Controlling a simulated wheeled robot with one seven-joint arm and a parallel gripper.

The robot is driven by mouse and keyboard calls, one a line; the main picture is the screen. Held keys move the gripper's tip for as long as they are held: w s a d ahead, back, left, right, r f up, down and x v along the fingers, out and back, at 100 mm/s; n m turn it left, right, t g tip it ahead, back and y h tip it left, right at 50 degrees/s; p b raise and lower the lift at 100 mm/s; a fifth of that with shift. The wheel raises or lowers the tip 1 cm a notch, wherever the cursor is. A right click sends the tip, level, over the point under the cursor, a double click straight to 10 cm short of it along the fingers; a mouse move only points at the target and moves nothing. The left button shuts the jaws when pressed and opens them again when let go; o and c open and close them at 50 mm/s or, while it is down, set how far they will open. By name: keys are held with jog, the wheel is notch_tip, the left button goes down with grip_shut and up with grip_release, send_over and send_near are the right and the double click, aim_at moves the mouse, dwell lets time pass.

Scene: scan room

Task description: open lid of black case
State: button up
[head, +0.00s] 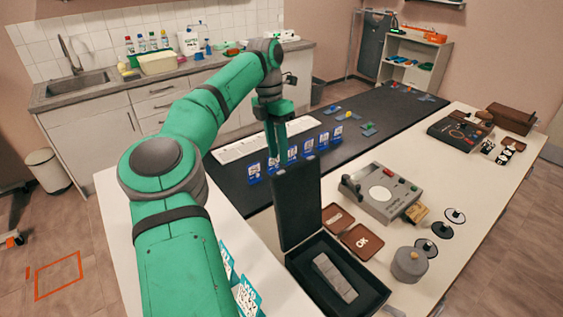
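The black case (377,293) sits at the near edge of the white table. Its lid (298,207) stands up from the hinge side, roughly upright, so the case is open. A grey stepped metal block (334,277) lies in the dark lining inside. My gripper (280,152) points down just above and behind the lid's top edge. Its fingertips are close to that edge in the picture; I cannot tell whether they touch it. The small view does not show clearly whether the fingers are apart. I see nothing held in them.
Right of the case are brown trays (362,241), a grey round weight (408,264) and a grey device (382,194) with a white disc. Several blue-and-white cards (308,147) stand in a row on the black mat (372,112) behind the lid. The table's right part has bare room.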

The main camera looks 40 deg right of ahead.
notch_tip(320, 180, up, 7)
jog(key=shift+w+f, duration=0.2)
jog(key=shift+w, duration=0.2)
dwell(0.4)
